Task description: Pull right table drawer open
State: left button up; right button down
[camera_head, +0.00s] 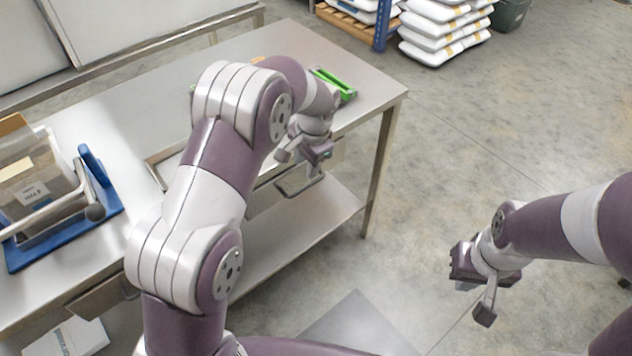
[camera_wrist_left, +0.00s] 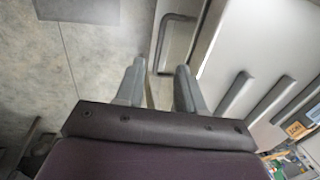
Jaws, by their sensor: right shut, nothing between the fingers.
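The right table drawer (camera_head: 264,199) sits under the steel table's front edge, partly hidden by my left arm. Its grey bar handle (camera_head: 299,189) sticks out from the front and also shows in the left wrist view (camera_wrist_left: 160,38). My left gripper (camera_head: 301,157) is just above the handle in the head view. In the left wrist view my left gripper (camera_wrist_left: 158,85) has its fingers apart, with the handle beyond the fingertips; I cannot tell whether they touch it. My right gripper (camera_head: 484,294) is shut and empty, over the floor away from the table.
The steel table (camera_head: 365,75) has a lower shelf (camera_head: 318,215). A blue-based device (camera_head: 108,200) stands at the left, and a green item (camera_head: 336,84) lies on the far tabletop. White sacks (camera_head: 445,30) are stacked at the back.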

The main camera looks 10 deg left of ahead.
aim_at(301, 189)
pick_arm(q)
jog(key=f, duration=0.3)
jog(key=w+a+f, duration=0.1)
jog(key=f, duration=0.6)
jog(key=shift+w+a+f, duration=0.25)
jog(key=shift+a+f, duration=0.05)
jog(key=shift+a, duration=0.05)
grip_shut()
